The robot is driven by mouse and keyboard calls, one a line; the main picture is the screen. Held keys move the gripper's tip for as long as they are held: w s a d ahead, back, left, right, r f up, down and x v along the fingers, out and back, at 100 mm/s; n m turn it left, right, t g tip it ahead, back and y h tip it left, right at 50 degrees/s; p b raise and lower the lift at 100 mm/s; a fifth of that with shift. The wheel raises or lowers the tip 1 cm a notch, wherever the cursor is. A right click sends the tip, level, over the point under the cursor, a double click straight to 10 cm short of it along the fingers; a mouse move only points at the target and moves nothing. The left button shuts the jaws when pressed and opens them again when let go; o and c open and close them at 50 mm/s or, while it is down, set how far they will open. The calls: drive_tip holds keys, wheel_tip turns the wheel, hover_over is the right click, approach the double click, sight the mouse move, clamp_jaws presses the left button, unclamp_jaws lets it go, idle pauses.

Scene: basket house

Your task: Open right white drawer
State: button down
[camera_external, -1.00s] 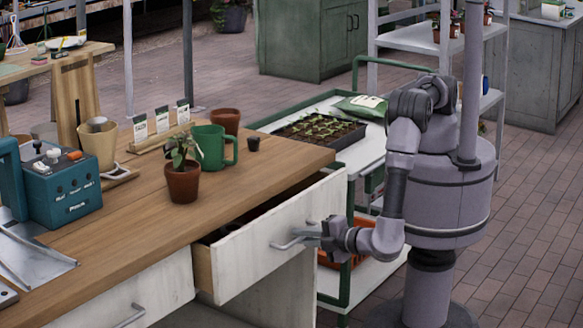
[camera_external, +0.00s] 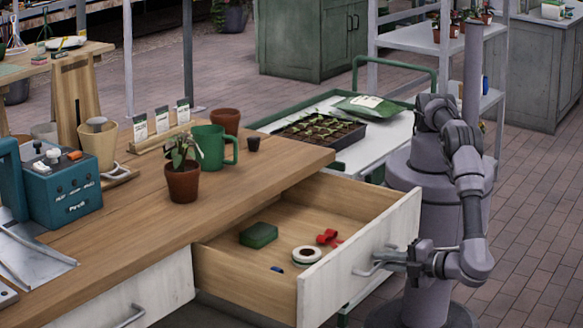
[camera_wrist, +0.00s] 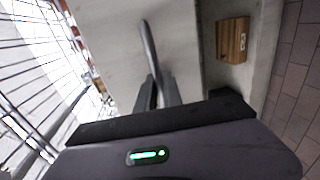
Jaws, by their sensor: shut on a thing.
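The right white drawer (camera_external: 345,275) stands well pulled out from the wooden workbench (camera_external: 120,225). Its inside shows a green block (camera_external: 258,235), a white ring-shaped roll (camera_external: 306,254), a red item (camera_external: 328,237) and a small blue item (camera_external: 277,269). My gripper (camera_external: 392,256) is at the drawer front, shut on the metal drawer handle (camera_external: 366,271). In the wrist view the handle (camera_wrist: 148,45) runs between the fingers (camera_wrist: 158,92) of my gripper, against the pale drawer front (camera_wrist: 110,45).
A second white drawer (camera_external: 150,290) is at the left, closed. A potted plant (camera_external: 183,182), a green mug (camera_external: 212,150) and a teal device (camera_external: 60,185) stand on the bench. A cart with a seedling tray (camera_external: 320,133) is behind the drawer. Brick floor is clear at the right.

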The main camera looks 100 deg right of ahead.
drive_tip(key=shift+v, duration=0.9)
drive_tip(key=shift+f, duration=0.2)
drive_tip(key=c, duration=1.5)
unclamp_jaws()
drive_tip(key=shift+a, duration=0.1)
drive_tip(key=s+a+r+p, duration=0.3)
drive_tip(key=r, duration=0.5)
drive_tip(key=shift+s, duration=0.25)
